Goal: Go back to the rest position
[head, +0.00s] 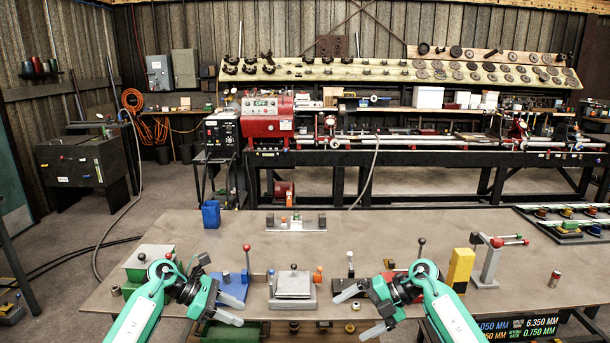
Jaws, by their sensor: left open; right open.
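My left gripper (238,309) is at the front left of the brown table (350,235), its fingers apart with nothing between them.
A green box fixture (150,262) stands at left, a yellow block (460,268) and a grey lever stand (488,262) at right. A blue bin (211,214) is at the back left. The table's middle is largely clear. A red lathe (268,118) stands behind.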

